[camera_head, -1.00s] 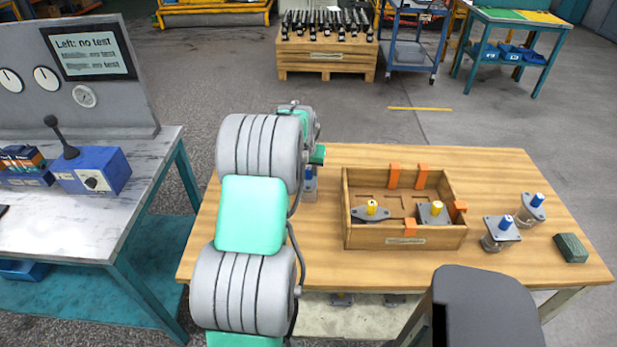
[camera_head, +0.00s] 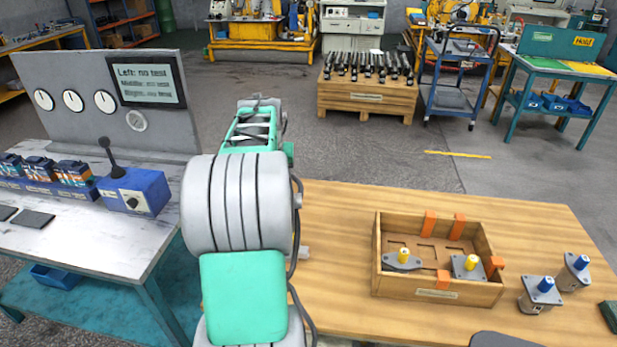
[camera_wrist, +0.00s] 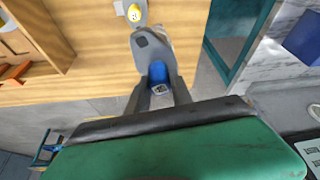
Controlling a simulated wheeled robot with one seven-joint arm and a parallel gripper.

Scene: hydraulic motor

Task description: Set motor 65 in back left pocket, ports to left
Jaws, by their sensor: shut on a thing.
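My gripper (camera_wrist: 158,88) is shut on a motor with a blue shaft (camera_wrist: 158,71) and a grey flange (camera_wrist: 148,52). In the head view my arm hides the gripper and held motor. The wooden box (camera_head: 437,291) stands on the wooden table to the right of my arm. Motors with yellow shafts sit in its front left (camera_head: 403,260) and front right (camera_head: 467,266) pockets. The recesses at the back look empty. Port direction is not readable.
Two blue-shaft motors (camera_head: 540,292) (camera_head: 574,272) stand right of the box, near a dark green block (camera_head: 609,316). Orange tabs (camera_head: 429,223) rise from the box walls. A test bench (camera_head: 100,235) stands at the left. The table (camera_head: 340,215) behind the box is clear.

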